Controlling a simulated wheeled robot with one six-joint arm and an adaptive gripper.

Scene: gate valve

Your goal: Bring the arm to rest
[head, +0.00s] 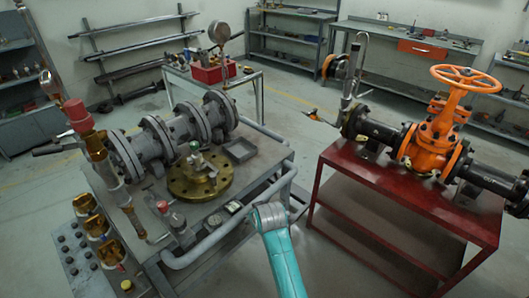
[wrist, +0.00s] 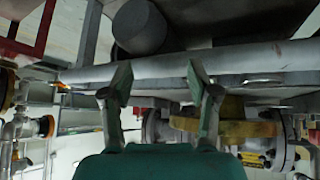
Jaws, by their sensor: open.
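My gripper (wrist: 158,82) shows in the wrist view with its two fingers spread apart and nothing between them. A grey horizontal rail (wrist: 250,62) of the cart crosses the picture just beyond the fingertips; I cannot tell the gap, and no contact is clear. The wrist view looks upside down. In the head view my teal arm (head: 283,262) rises from the bottom edge, between the grey cart and the red table. The gripper itself cannot be made out in the head view.
The grey cart (head: 165,232) with flanged pipework (head: 170,138) and a brass flange (head: 200,178) stands left of my arm. The red table (head: 410,190) with an orange gate valve (head: 430,135) stands right. Bare floor (head: 300,115) lies between and behind them.

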